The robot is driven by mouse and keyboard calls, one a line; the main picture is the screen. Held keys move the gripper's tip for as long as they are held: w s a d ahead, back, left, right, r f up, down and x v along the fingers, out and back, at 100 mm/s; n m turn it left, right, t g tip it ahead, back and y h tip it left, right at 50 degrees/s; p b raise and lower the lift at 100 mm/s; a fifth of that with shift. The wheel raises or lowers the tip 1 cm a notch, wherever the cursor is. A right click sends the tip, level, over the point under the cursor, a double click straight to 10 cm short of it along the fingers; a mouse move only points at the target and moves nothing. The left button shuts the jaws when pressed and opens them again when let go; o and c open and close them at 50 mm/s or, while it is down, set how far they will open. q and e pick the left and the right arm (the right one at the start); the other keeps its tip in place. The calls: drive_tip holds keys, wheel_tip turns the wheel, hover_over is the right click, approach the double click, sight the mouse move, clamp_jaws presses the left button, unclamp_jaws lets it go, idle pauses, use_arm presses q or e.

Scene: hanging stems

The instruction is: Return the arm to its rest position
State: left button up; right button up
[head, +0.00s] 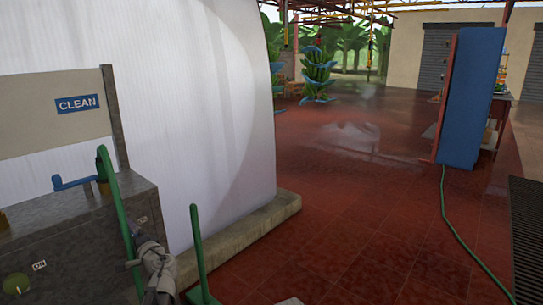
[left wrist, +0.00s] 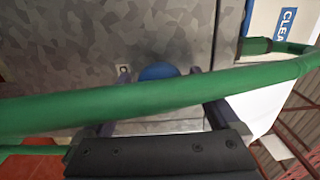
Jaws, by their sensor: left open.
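My left arm and gripper (head: 155,262) show at the lower left in the head view, beside the grey metal cabinet (head: 75,235). In the left wrist view my left gripper (left wrist: 160,78) is open. Its two dark fingers stand apart, partly hidden by a green tube (left wrist: 120,105) that crosses in front of the camera. A blue rounded part (left wrist: 157,71) on the cabinet face shows between the fingertips; I cannot tell whether they touch it. My right gripper is in neither view.
A green hose (head: 119,210) runs down in front of my arm. A green upright stand (head: 198,245) is close on its right. A white wall (head: 190,90) rises behind, on a concrete kerb (head: 240,235). Hanging stems (head: 317,72) are far off. Red floor (head: 350,220) is mostly open.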

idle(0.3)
use_arm(q)
drive_tip(key=v, duration=0.8)
drive_tip(key=x, duration=0.8)
drive_tip(key=shift+w+a, duration=0.15)
drive_tip(key=shift+n, duration=0.9)
drive_tip(key=n, duration=0.7)
drive_tip(key=shift+d+f, duration=0.1)
drive_tip(key=shift+d, duration=0.1)
drive_tip(key=n, duration=0.4)
drive_tip(key=shift+n, duration=0.3)
drive_tip(key=n, duration=0.4)
drive_tip(key=shift+d+n, duration=0.1)
drive_tip(key=shift+n, duration=0.2)
